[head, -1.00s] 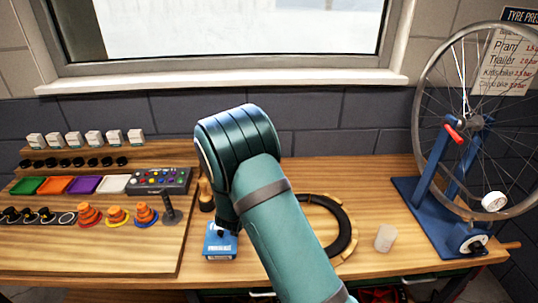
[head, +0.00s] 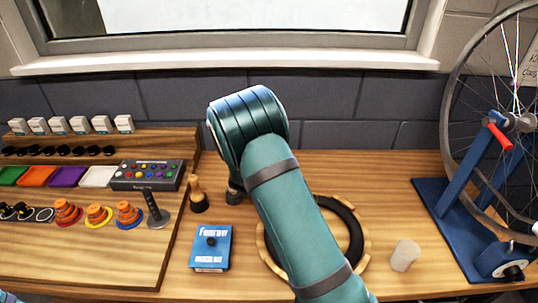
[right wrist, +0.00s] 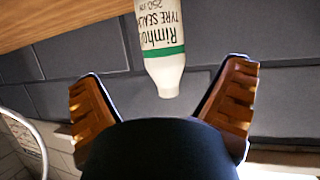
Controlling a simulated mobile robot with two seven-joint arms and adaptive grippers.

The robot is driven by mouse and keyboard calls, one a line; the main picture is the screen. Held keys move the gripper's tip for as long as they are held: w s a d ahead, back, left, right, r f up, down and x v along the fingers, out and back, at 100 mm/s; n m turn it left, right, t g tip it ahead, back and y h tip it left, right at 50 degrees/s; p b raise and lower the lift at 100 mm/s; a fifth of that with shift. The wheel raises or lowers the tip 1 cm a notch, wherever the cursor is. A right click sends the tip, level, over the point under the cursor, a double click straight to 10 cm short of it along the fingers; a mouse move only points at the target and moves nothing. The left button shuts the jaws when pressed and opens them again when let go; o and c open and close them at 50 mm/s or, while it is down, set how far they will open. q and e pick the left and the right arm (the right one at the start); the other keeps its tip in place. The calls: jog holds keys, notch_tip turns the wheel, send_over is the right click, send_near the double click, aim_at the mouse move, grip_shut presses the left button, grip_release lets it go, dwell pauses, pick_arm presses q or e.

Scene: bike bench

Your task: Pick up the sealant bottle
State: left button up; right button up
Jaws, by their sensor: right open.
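The sealant bottle (right wrist: 162,40) is white with a green band and dark lettering. In the right wrist view it comes in from the top edge, its tapered neck pointing down in the picture. Its other end is cut off by the frame. My right gripper (right wrist: 163,76) is open, with one brown-padded finger on each side of the bottle's neck line. Clear gaps show between the bottle and both fingers. I cannot tell how deep the bottle sits between them. In the head view my right arm covers the middle of the bench, and I cannot make out the bottle there.
A blue box (head: 210,248) and a wooden-handled tool (head: 198,196) stand left of my arm. A ring-shaped stand with a black ring (head: 350,225) lies partly under it. A translucent cup (head: 404,256) and a blue wheel stand (head: 448,235) are at right. A stepped wooden rack (head: 110,262) fills the left.

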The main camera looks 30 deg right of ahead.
jog(key=b+x, duration=0.1)
jog(key=x, duration=0.9)
jog(key=shift+w+f, duration=0.2)
jog(key=shift+f, duration=0.05)
jog(key=c, duration=1.5)
